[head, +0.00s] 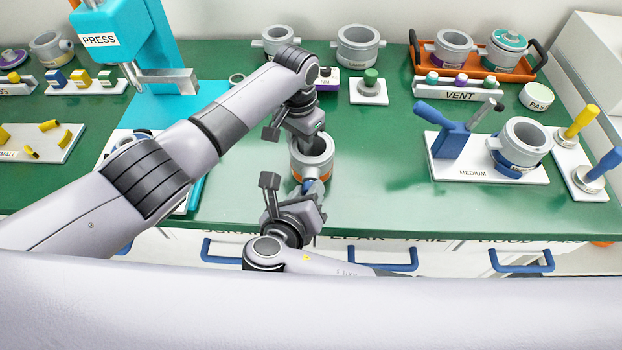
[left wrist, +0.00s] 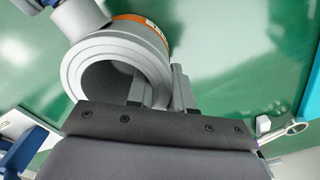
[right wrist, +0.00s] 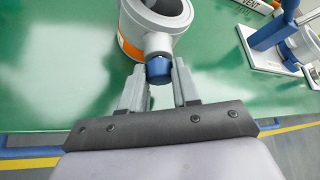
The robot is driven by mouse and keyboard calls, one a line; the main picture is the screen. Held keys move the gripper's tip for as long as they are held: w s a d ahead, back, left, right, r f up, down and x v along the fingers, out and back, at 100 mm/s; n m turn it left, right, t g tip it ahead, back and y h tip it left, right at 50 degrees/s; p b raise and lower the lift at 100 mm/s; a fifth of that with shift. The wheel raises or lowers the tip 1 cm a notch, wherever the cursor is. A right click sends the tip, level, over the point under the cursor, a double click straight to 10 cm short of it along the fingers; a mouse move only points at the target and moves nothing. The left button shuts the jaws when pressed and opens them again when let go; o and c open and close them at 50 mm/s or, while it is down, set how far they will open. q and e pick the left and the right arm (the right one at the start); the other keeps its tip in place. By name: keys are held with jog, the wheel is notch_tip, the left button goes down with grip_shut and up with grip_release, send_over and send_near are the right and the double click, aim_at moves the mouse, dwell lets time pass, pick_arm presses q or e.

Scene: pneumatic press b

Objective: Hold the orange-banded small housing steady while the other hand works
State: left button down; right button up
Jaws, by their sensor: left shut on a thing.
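The small housing (head: 311,157) is a grey open-topped cup with an orange band, upright on the green bench near its front edge. In the left wrist view the grey rim (left wrist: 75,75) and orange band (left wrist: 140,22) show large. My left gripper (head: 318,137) comes from above and is shut on the housing wall (left wrist: 157,82), one finger inside the bore. A blue-tipped side port (right wrist: 160,68) points toward my right gripper (head: 300,194). In the right wrist view the right fingers (right wrist: 160,82) stand open on both sides of the blue tip, with little gap.
A cyan press (head: 110,30) stands at the back left. A white MEDIUM fixture (head: 465,172) with a blue clamp and a grey housing is on the right. An orange tray (head: 510,70) with housings is at the back right.

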jog(key=shift+d+m+g+y, duration=0.25)
jog(key=shift+m+g+y, duration=0.05)
jog(key=shift+m+y, duration=0.55)
jog(key=m+y, duration=0.2)
jog(key=y, duration=0.1)
jog(key=shift+d+m, duration=0.2)
jog(key=shift+m, duration=0.05)
jog(key=m+y, duration=0.3)
jog(key=shift+d+f+m+y, duration=0.1)
jog(key=shift+m+y, duration=0.2)
jog(key=shift+y, duration=0.05)
jog(key=o, duration=0.8)
jog(key=shift+w+t, duration=0.1)
jog(key=shift+t, duration=0.3)
